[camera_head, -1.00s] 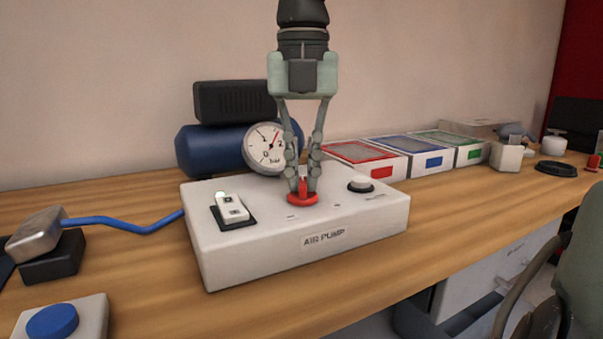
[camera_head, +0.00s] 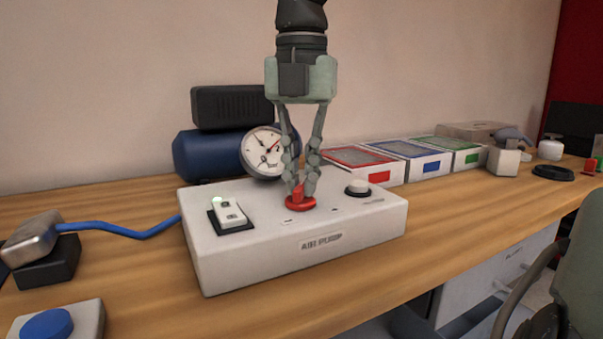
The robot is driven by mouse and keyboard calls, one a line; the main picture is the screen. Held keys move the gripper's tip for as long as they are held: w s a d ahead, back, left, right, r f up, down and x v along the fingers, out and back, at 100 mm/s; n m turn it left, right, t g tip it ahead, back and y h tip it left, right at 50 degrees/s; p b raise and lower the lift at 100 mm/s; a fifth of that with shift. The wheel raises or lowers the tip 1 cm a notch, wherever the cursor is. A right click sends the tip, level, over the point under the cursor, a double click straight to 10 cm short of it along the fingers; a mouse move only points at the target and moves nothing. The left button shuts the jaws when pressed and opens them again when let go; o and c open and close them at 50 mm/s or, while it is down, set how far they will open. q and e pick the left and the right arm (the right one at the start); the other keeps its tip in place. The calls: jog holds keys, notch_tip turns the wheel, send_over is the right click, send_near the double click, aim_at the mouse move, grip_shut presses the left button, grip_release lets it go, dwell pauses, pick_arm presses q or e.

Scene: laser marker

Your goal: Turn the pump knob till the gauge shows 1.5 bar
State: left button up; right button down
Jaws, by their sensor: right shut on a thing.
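The white air pump box (camera_head: 255,262) stands on the bench. Its red knob (camera_head: 301,203) is on the top face, near the middle. My right gripper (camera_head: 302,188) points straight down, with its fingers closed on the knob's raised grip. The round white gauge (camera_head: 259,150) stands behind the box, its right edge partly covered by a gripper finger.
A white rocker switch (camera_head: 229,213) with a green light and a pale round button (camera_head: 357,186) flank the knob. A blue tank (camera_head: 205,155) stands behind. Trays with red, blue and green labels (camera_head: 380,176) line the wall.

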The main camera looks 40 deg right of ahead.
aim_at(301, 184)
jog(key=c, duration=1.6)
grip_release()
jog(key=shift+r, duration=0.1)
notch_tip(301, 184, up, 12)
jog(key=shift+f, duration=0.1)
